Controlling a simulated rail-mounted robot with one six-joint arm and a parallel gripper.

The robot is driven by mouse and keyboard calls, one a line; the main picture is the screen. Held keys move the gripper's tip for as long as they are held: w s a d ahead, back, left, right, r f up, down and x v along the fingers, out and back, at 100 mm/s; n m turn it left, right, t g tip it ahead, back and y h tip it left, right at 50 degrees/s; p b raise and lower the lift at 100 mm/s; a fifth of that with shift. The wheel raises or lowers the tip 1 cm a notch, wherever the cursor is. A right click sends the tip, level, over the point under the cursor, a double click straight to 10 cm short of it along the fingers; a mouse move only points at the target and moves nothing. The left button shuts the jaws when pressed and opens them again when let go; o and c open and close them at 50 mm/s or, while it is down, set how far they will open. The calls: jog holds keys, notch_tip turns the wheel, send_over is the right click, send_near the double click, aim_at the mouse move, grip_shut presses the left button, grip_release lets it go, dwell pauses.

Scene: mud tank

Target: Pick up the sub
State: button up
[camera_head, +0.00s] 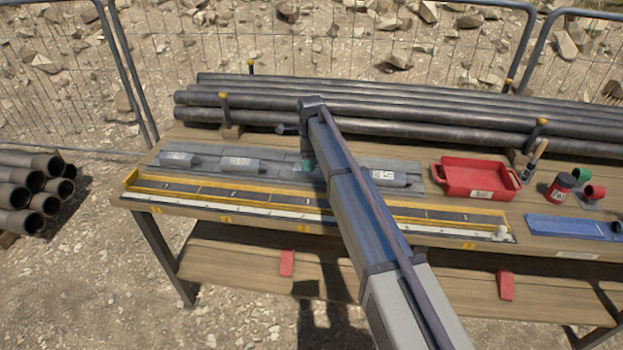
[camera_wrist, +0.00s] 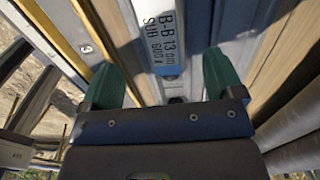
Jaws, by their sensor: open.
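In the head view my gripper (camera_head: 304,164) is low over the grey tray (camera_head: 342,166), mostly hidden by my arm. Similar grey labelled cylinders lie there: one at far left (camera_head: 178,159), one left of my gripper (camera_head: 240,164) and one to the right (camera_head: 390,178). I cannot tell which matches the wrist view.
A yellow-edged measuring rail (camera_head: 200,191) runs along the bench front. Long dark pipes (camera_head: 420,118) lie behind the tray.

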aim_at(299, 173)
jog(key=f+b, duration=0.5)
jog(key=shift+w+f, duration=0.2)
jog(key=shift+w, duration=0.05)
jog(key=shift+r, duration=0.25)
jog(key=c, duration=1.4)
